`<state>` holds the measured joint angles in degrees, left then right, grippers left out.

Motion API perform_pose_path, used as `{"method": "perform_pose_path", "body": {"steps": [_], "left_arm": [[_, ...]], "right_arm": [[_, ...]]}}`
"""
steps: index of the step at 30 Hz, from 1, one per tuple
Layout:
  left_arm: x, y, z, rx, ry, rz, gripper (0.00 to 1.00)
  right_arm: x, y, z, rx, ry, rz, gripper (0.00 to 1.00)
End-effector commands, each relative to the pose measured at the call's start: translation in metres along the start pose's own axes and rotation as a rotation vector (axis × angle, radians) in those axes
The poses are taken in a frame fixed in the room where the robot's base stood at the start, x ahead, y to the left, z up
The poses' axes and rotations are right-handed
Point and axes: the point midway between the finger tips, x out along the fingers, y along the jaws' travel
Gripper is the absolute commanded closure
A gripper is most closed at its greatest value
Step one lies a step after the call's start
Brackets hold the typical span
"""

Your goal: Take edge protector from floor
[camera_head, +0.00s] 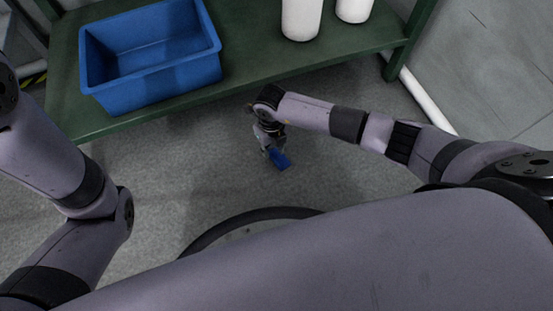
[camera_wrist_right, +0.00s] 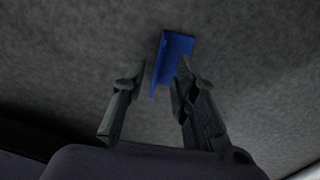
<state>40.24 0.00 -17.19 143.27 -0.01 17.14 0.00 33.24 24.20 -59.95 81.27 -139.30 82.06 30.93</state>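The edge protector (camera_head: 281,161) is a small blue angled piece on the grey floor. In the right wrist view the edge protector (camera_wrist_right: 173,58) lies just beyond my fingertips, nearer the right finger. My right gripper (camera_head: 268,150) reaches down beside it in the head view. In the right wrist view my right gripper (camera_wrist_right: 160,75) has its two fingers apart with a gap between them. The lower tip of the protector reaches into that gap; I cannot tell whether a finger touches it. My left gripper is out of view; only my left arm shows.
A green shelf (camera_head: 270,62) stands behind my right gripper, with an empty blue bin (camera_head: 150,92) and white cylinders (camera_head: 301,18) on it. A white pipe (camera_head: 428,103) runs along the floor at the right. The floor (camera_head: 190,185) left of my gripper is clear.

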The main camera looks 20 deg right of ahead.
Motion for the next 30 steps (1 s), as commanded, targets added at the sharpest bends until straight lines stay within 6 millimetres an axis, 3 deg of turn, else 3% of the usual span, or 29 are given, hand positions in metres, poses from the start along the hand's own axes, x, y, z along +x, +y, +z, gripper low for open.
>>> {"method": "perform_pose_path", "body": {"steps": [12, 20, 30], "left_arm": [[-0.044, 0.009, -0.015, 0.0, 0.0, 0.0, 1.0], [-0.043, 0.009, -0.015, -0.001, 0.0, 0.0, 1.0], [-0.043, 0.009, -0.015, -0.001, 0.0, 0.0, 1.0]], "right_arm": [[0.049, 0.001, -0.003, -0.001, 0.001, 0.0, 0.73], [0.048, 0.001, -0.002, -0.001, 0.0, 0.0, 0.73], [0.048, 0.001, -0.002, -0.001, 0.0, 0.0, 0.95]]}}
